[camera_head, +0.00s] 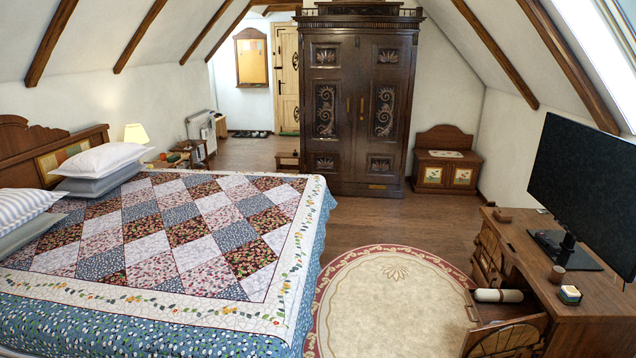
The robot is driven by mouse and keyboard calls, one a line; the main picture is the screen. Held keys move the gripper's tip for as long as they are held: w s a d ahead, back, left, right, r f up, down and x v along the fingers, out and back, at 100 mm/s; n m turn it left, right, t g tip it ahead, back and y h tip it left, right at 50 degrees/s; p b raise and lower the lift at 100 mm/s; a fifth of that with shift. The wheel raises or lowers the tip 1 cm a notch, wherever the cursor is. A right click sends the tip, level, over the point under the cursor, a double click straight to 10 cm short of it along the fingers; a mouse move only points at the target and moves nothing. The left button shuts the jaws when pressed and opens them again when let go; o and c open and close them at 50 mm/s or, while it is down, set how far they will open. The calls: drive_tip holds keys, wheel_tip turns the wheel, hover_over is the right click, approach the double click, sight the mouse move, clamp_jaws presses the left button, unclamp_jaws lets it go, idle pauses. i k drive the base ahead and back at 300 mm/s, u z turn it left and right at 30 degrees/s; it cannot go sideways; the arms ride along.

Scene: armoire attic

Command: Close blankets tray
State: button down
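A wooden drawer (508,338) with a carved fan-like front stands pulled out from the desk at the lower right. A white rolled item (498,295) shows at its back end; I cannot tell if it is a blanket. No label marks a blankets tray, so I cannot tell for sure that this drawer is it. A dark carved armoire (362,100) stands at the back with both doors shut. The low panel with a small handle at its base looks shut. My gripper is not in view.
The desk (530,220) bears a monitor (585,190), a small cup and a candle-like box. A large quilted bed (170,240) fills the left. A round cream rug (385,305) lies on free floor between bed and desk. A small chest (447,165) stands right of the armoire.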

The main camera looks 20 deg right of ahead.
sight(484, 313)
drive_tip(key=z, duration=0.4)
drive_tip(key=i, duration=1.55)
drive_tip(key=z, duration=0.65)
drive_tip(key=i, duration=1.95)
drive_tip(key=z, duration=0.25)
